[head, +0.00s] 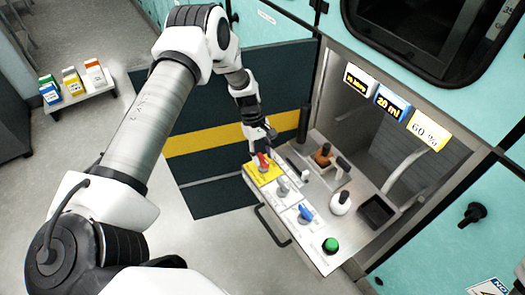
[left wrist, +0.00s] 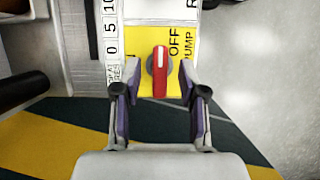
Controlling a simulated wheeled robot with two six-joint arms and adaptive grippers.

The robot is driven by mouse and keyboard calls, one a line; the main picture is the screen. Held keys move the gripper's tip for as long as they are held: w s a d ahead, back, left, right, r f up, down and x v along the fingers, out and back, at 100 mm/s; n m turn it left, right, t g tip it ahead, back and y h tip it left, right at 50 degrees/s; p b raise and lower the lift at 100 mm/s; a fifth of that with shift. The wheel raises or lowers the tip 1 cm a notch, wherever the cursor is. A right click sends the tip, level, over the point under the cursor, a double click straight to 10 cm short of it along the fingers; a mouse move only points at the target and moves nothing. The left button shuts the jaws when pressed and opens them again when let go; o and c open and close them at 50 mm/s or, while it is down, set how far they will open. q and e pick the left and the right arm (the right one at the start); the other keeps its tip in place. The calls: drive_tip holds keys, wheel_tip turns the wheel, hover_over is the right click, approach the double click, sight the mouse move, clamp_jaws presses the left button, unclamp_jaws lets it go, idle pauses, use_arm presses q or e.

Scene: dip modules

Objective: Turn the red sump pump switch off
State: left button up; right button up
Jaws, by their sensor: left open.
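The red sump pump switch (left wrist: 160,72) is a rotary knob on a yellow plate (left wrist: 138,42) marked "OFF" and "PUMP". In the left wrist view its white line lies along the length of the picture, and "OFF" is printed to its right. My left gripper (left wrist: 160,88) is open, with one purple-padded finger on each side of the red knob. Small gaps seem to show between pads and knob; contact is hard to judge. In the head view the red knob (head: 263,160) is at the panel's far left end, just below my left gripper (head: 262,146). My right gripper is not in view.
The panel (head: 296,233) also carries a grey knob (head: 282,187), a blue knob (head: 306,213) and a green button (head: 330,245). Behind it stand an orange-brown flask (head: 322,154) and a white flask (head: 340,203). A handle bar (head: 270,228) runs along the front.

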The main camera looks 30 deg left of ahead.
sight(262, 158)
use_arm(q)
wheel_tip(262, 158, up, 10)
drive_tip(key=shift+f, duration=0.15)
idle(0.4)
drive_tip(key=s+d+f+m+g+y, duration=0.1)
drive_tip(key=s+d+f+m, duration=0.3)
drive_tip(key=s, duration=0.7)
drive_tip(key=s+d+f+m+y, duration=0.2)
drive_tip(key=s+f, duration=0.4)
drive_tip(key=s, duration=0.5)
drive_tip(key=s+d+f+m+g+y, duration=0.1)
drive_tip(key=s+d+f+m, duration=0.3)
drive_tip(key=s, duration=0.7)
drive_tip(key=w+m+t, duration=0.2)
drive_tip(key=w, duration=0.1)
drive_tip(key=w+a+m+t, duration=0.1)
drive_tip(key=w, duration=0.1)
drive_tip(key=shift+f+t, duration=0.3)
drive_tip(key=shift+t, duration=0.1)
